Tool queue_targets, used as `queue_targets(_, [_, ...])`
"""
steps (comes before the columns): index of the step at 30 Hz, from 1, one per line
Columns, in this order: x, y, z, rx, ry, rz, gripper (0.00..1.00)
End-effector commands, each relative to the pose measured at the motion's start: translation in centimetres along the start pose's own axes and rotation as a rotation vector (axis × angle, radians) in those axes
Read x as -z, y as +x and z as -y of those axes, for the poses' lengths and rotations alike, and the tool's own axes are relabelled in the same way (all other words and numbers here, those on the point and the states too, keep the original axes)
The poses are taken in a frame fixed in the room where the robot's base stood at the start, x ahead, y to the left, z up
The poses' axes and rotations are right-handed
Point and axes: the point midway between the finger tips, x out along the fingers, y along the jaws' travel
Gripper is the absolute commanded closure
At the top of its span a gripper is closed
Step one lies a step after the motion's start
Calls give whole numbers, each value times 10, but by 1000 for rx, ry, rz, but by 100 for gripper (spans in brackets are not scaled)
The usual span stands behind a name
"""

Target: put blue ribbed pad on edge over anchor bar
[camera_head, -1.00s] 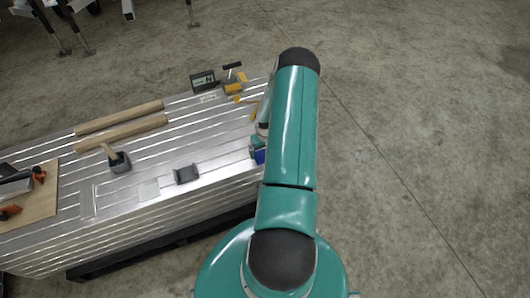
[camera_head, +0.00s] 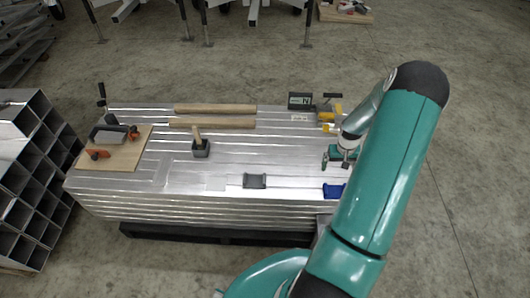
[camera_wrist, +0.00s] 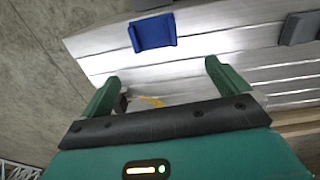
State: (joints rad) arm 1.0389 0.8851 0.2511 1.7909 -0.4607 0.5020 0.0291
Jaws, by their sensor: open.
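The blue ribbed pad (camera_head: 333,191) lies near the front right edge of the ribbed aluminium stack. It also shows in the wrist view (camera_wrist: 153,33), beyond my fingertips and apart from them. My gripper (camera_head: 338,158) is above the right end of the stack, slightly behind the pad in the head view. In the wrist view its two green fingers (camera_wrist: 160,74) are spread wide with nothing between them. A similar grey pad (camera_head: 254,181) lies to the left of the blue one. I cannot tell which part is the anchor bar.
The aluminium stack (camera_head: 130,180) carries two wooden bars (camera_head: 213,122), a mallet (camera_head: 200,148), a board with orange-handled tools (camera_head: 122,160) and a dark display box (camera_head: 300,100). Stacked square tubes (camera_head: 35,180) stand at left. Concrete floor is open at right.

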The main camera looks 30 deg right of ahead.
Motion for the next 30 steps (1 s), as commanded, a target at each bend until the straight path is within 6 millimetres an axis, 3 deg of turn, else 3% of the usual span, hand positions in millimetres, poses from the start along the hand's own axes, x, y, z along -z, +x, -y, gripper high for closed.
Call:
queue_targets(1, [8, -25, 12, -19, -26, -17, 0])
queue_targets(6, [16, -110, 58, -73, -97, -63, 0])
queue_targets(14, [-5, -227, 135, -119, -188, -150, 0])
queue_targets(21, [-56, -315, 202, -112, -262, -247, 0])
queue_targets(30, [-150, -391, 263, -33, -355, -368, 0])
